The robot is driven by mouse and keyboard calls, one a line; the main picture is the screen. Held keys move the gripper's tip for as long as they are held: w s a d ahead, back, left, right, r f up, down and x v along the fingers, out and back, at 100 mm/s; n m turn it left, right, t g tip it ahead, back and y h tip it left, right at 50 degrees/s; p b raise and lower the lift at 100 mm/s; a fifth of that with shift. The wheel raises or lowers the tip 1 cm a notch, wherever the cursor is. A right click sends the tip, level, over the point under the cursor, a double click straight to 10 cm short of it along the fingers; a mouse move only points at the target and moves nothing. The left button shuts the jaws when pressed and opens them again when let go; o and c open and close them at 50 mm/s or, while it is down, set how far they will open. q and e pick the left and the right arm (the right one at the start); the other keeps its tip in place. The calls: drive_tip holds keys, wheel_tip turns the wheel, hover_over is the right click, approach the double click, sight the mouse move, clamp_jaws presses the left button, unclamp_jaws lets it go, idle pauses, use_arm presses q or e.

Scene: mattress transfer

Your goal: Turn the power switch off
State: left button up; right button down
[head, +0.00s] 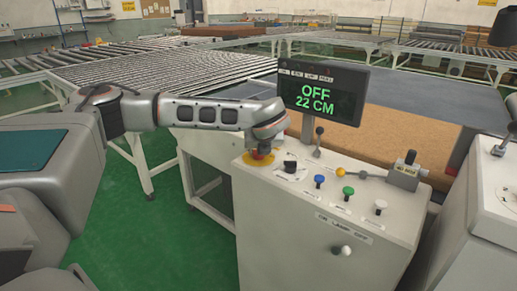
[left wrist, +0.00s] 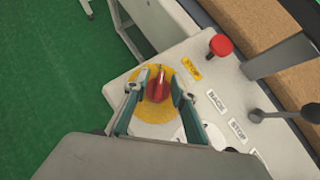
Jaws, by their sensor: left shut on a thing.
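The power switch is a red knob (left wrist: 157,90) on a round yellow plate (left wrist: 150,110), on the near left corner of the white control console (head: 310,205). In the head view, a bit of yellow plate (head: 249,160) shows under my left gripper (head: 260,150), which covers most of the knob. In the left wrist view, the fingers of my left gripper (left wrist: 158,80) stand on either side of the red knob and are shut on it. The display (head: 319,92) above the console reads OFF and 22 CM in green. My right gripper is not in view.
A red mushroom button (left wrist: 220,45) stands close beyond the yellow plate. A black knob (head: 290,164), blue, green and white knobs and a lever (head: 317,142) stand to the right. A roller conveyor (head: 165,72) lies behind. Green floor (head: 160,235) is clear left of the console.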

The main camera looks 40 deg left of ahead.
use_arm(q)
drive_tip(key=shift+s+f, duration=0.1)
drive_tip(key=shift+f, duration=0.05)
drive_tip(key=o, duration=1.1)
drive_tip(key=v, duration=1.2)
